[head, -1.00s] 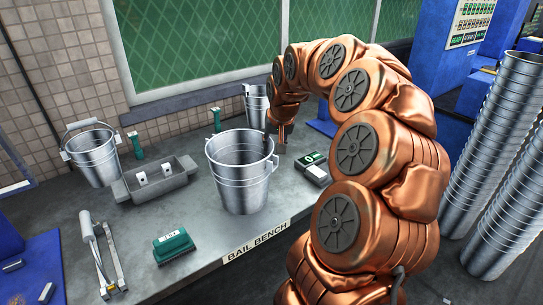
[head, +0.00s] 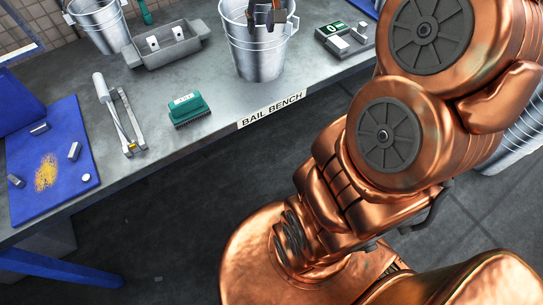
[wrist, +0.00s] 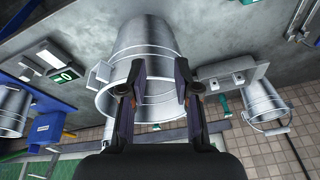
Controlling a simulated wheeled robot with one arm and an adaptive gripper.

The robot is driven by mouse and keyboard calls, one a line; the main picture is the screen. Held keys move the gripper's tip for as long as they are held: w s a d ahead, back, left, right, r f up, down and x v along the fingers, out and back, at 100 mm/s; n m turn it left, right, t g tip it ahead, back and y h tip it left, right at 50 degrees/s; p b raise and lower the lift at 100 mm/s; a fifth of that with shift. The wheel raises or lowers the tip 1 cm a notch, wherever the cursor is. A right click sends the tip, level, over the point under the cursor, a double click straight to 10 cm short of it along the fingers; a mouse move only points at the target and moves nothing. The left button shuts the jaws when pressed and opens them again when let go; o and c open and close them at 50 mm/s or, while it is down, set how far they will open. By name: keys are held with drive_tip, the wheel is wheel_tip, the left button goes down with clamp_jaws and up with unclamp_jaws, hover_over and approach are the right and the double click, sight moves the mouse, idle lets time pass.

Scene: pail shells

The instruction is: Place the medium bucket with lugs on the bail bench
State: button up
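The medium bucket with lugs (head: 255,58) is a ribbed metal pail standing upright on the bail bench (head: 215,70), behind its front label. Its top is cut off by the head view's upper edge. In the wrist view the bucket (wrist: 145,40) fills the upper middle, with a square lug showing at its left side. My gripper (head: 265,15) is at the bucket's top. In the wrist view my gripper (wrist: 156,95) has its fingers spread apart, overlapping the rim and mouth. Whether a finger touches the rim is unclear.
A grey tray (head: 165,50) and a bailed bucket (head: 100,25) stand left of the bucket. A green brush-like block (head: 190,110), a white-handled tool (head: 112,110) and a blue mat (head: 60,150) lie on the bench's left. A small device (head: 337,38) is close on the right.

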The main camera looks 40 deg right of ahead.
drive_tip(key=s+a+f+n+g, duration=0.1)
drive_tip(key=s+a+f, duration=0.2)
drive_tip(key=s+a, duration=0.2)
drive_tip(key=s+a+f+n+g, duration=0.2)
drive_tip(key=s+a+f, duration=0.2)
drive_tip(key=s, duration=0.8)
drive_tip(key=s+a+f+n+g, duration=0.1)
drive_tip(key=s+a+f+g, duration=0.1)
drive_tip(key=s+a, duration=0.5)
drive_tip(key=shift+s+a+f, duration=0.25)
drive_tip(key=shift+s+f, duration=0.4)
drive_tip(key=shift+f, duration=0.05)
